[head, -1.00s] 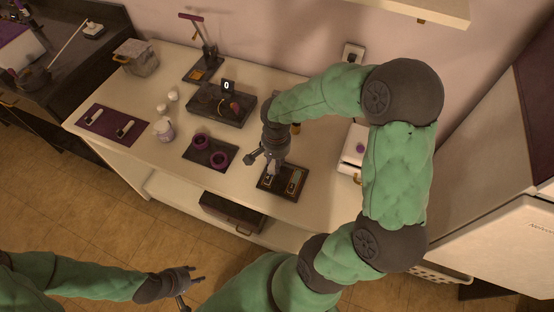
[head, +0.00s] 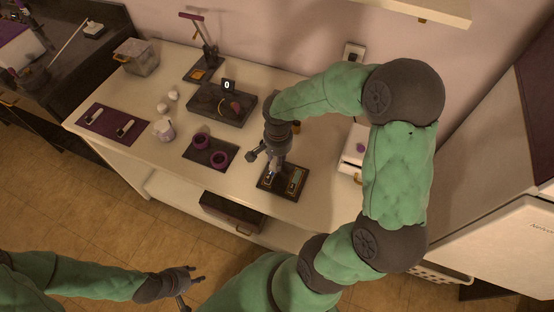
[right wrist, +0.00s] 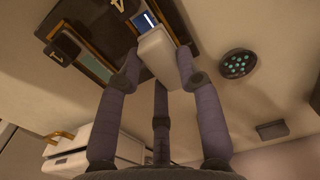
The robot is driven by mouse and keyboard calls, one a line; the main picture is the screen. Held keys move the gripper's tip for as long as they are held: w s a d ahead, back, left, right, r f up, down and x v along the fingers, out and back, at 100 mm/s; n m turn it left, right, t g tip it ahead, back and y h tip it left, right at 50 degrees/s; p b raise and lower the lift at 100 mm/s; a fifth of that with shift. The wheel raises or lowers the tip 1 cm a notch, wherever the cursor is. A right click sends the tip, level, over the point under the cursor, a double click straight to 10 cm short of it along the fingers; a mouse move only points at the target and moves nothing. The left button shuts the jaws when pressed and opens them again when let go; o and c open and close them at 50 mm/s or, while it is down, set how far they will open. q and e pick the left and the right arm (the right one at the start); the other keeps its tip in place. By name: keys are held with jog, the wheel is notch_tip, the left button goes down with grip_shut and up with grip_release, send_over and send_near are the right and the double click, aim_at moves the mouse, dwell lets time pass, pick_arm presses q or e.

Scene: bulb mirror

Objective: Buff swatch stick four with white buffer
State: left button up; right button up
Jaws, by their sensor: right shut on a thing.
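A dark swatch board (head: 292,198) lies on the counter near its front edge, with light inlaid strips. A blue swatch end (right wrist: 145,21) shows just beyond the white buffer (right wrist: 156,52). My right gripper (head: 272,168) is over the left part of the board and is shut on the white buffer, a pale block between its fingers. Whether the buffer touches a stick is unclear. My left gripper (head: 192,287) is open and empty, low above the floor in front of the counter.
A purple mat (head: 92,124) and a white jug (head: 163,130) are farther left. A white appliance (head: 352,150) is at right.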

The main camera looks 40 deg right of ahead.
jog(key=shift+s+a+f, duration=0.1)
jog(key=shift+s+a, duration=0.15)
jog(key=shift+a, duration=0.2)
jog(key=shift+s+a+f, duration=0.1)
jog(key=shift+s+a, duration=0.1)
jog(key=shift+a, duration=0.25)
jog(key=shift+w+d+r, duration=0.1)
jog(key=shift+w+d, duration=0.15)
jog(key=shift+d, duration=0.2)
jog(key=shift+w+d+r, duration=0.1)
jog(key=shift+w+d, duration=0.1)
jog(key=shift+d, duration=0.2)
jog(key=shift+s+a+f+b, duration=0.1)
jog(key=shift+s+a+b, duration=0.15)
jog(key=shift+a, duration=0.2)
jog(key=shift+s+a+f+b, duration=0.1)
jog(key=shift+s+a+b, duration=0.15)
jog(key=shift+a, duration=0.2)
jog(key=shift+r, duration=0.1)
jog(key=shift+w+r+p, duration=0.1)
jog(key=shift+r+p, duration=1.85)
jog(key=shift+r, duration=0.6)
